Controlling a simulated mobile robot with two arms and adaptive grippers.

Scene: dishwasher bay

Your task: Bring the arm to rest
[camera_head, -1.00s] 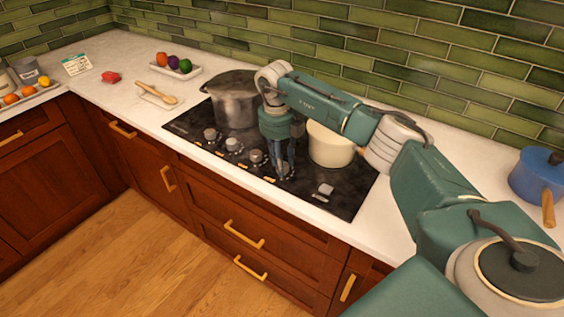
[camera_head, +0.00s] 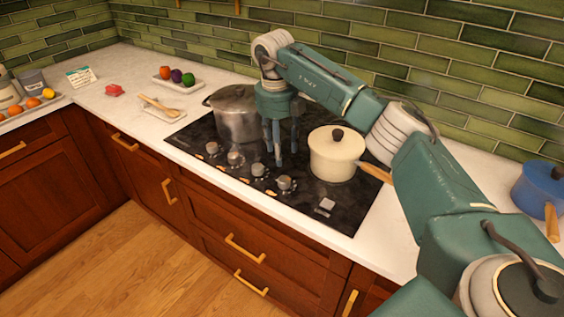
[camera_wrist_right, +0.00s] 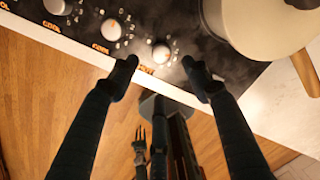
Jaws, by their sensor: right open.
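My right gripper (camera_head: 279,158) hangs pointing down above the black cooktop (camera_head: 335,218), between the steel pot and the cream pot. Its fingers are spread, with nothing between them. In the right wrist view, the two dark fingertips of the right gripper (camera_wrist_right: 160,66) stand apart near the cooktop's front edge in the picture, with a control knob (camera_wrist_right: 159,53) beyond them. My right arm reaches in from the right, bent at the elbow. My left gripper does not show in the head view.
A steel pot (camera_head: 230,122) stands close on the gripper's left. A lidded cream pot (camera_head: 333,160) with a wooden handle stands on its right, near my forearm. A blue pot (camera_head: 540,186) is at the far right. The white counter (camera_head: 130,85) has free room at left.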

